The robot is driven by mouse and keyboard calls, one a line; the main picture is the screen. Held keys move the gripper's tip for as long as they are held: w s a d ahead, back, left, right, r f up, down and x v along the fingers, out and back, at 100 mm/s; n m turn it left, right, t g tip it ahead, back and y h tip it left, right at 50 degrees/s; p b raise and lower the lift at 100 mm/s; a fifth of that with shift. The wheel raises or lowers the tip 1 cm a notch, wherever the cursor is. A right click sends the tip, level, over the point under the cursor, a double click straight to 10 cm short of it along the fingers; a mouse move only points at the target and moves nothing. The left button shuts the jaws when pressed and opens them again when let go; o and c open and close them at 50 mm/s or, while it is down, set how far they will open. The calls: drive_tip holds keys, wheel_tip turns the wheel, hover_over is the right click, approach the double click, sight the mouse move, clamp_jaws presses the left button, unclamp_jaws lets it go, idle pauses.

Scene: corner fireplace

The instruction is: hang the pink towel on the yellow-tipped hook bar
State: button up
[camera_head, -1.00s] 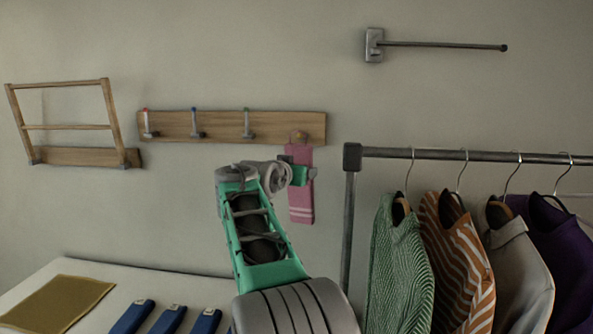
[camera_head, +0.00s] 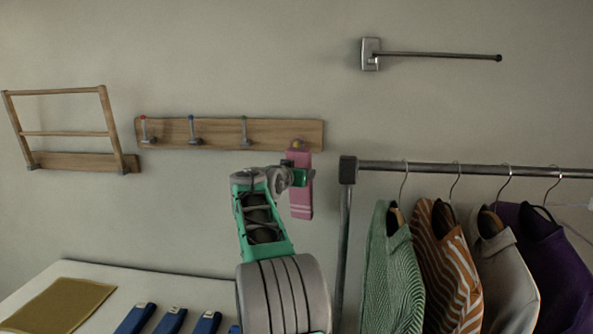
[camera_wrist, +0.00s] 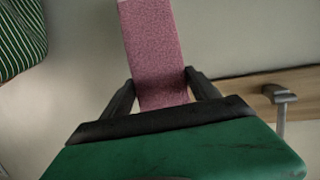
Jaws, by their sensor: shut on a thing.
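The pink towel (camera_head: 301,200) hangs upright in front of the right end of the wooden hook board (camera_head: 272,134). It has pale stripes near its lower edge. My gripper (camera_head: 301,177) is shut on the towel near its upper part. The yellow tip (camera_head: 297,143) of the rightmost hook shows just above the towel's top edge; the rest of that hook is hidden. I cannot tell whether the towel's loop is around the hook. In the wrist view the pink towel (camera_wrist: 156,50) sits between the dark fingers.
Other hooks with red (camera_head: 144,130), blue (camera_head: 193,130) and green (camera_head: 245,130) tips are empty. A clothes rail (camera_head: 470,169) with several garments stands close on the right. A wall bar (camera_head: 435,56) is above. Folded blue items (camera_head: 170,321) and an olive mat (camera_head: 60,304) lie on the white surface.

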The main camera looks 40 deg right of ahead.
drive_tip(key=shift+w+p+x, duration=0.15)
drive_tip(key=shift+p+x, duration=0.5)
drive_tip(key=shift+x, duration=0.35)
drive_tip(key=shift+w+p+x, duration=0.15)
drive_tip(key=shift+p+x, duration=0.5)
drive_tip(key=shift+x, duration=0.35)
drive_tip(key=shift+w+f+b, duration=0.2)
drive_tip(key=shift+f+b, duration=0.15)
drive_tip(key=shift+f, duration=0.3)
